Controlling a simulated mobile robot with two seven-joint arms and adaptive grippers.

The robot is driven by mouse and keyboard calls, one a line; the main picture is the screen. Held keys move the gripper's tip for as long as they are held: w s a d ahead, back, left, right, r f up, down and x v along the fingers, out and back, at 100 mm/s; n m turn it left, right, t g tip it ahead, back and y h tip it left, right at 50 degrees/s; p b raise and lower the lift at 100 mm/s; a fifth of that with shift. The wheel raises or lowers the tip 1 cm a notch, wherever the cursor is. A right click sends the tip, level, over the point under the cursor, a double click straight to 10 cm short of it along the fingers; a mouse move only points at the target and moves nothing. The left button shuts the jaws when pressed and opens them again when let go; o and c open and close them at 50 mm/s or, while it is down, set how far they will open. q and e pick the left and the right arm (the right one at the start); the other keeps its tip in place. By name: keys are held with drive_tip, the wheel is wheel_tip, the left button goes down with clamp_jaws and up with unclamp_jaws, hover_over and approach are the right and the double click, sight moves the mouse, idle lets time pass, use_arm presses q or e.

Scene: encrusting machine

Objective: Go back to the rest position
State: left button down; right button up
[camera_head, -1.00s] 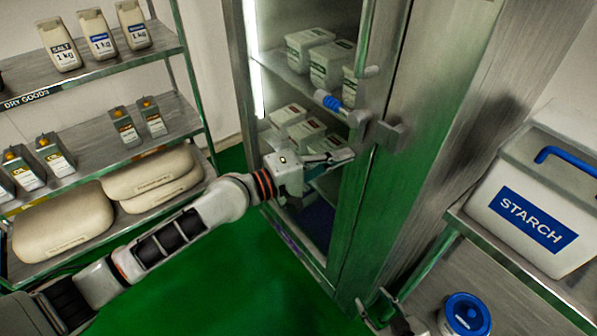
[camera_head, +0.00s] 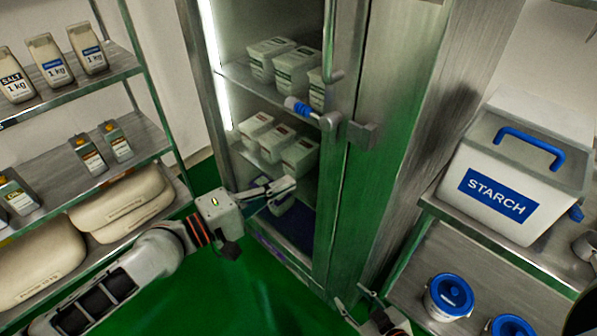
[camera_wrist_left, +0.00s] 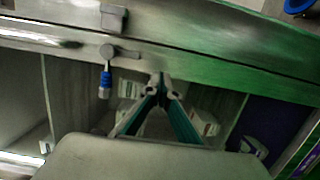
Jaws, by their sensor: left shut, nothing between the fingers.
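My left gripper (camera_head: 292,186) is in front of the tall steel cabinet (camera_head: 345,215), its fingers together and empty. In the left wrist view the fingertips (camera_wrist_left: 160,78) meet, with nothing between them, and point toward the cabinet front. They are apart from the blue-gripped handle (camera_head: 302,108), which also shows in the left wrist view (camera_wrist_left: 105,82). My right gripper (camera_head: 355,300) shows at the bottom edge of the head view, fingers spread and empty; most of its arm is out of view.
White tubs (camera_head: 292,70) stand on the lit cabinet's shelves. A rack (camera_head: 75,150) with bags and bottles is at left. At right, a bench (camera_head: 490,270) holds a starch bin (camera_head: 510,185) and blue-lidded pails (camera_head: 449,297). Green floor (camera_head: 230,290) lies clear between them.

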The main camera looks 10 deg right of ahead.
use_arm(q)
drive_tip(key=shift+s+v, duration=0.25)
drive_tip(key=shift+v, duration=1.2)
drive_tip(key=shift+d, duration=0.1)
drive_tip(key=s+a+f+m+t+y, duration=0.1)
drive_tip(key=a+f+m+t+y, duration=0.2)
drive_tip(key=f, duration=0.4)
drive_tip(key=s+a+f+m+t+y, duration=0.1)
drive_tip(key=a+f+m+t+y, duration=0.2)
drive_tip(key=f, duration=0.5)
drive_tip(key=s+a+f+m+g+y, duration=0.2)
drive_tip(key=s+a+f+y, duration=0.5)
drive_tip(key=s+a+f, duration=0.4)
drive_tip(key=a+f+m, duration=0.1)
drive_tip(key=a+f, duration=0.4)
drive_tip(key=a, duration=0.1)
drive_tip(key=shift+s+g+y, duration=0.2)
drive_tip(key=shift+g+y, duration=0.1)
drive_tip(key=shift+g, duration=0.1)
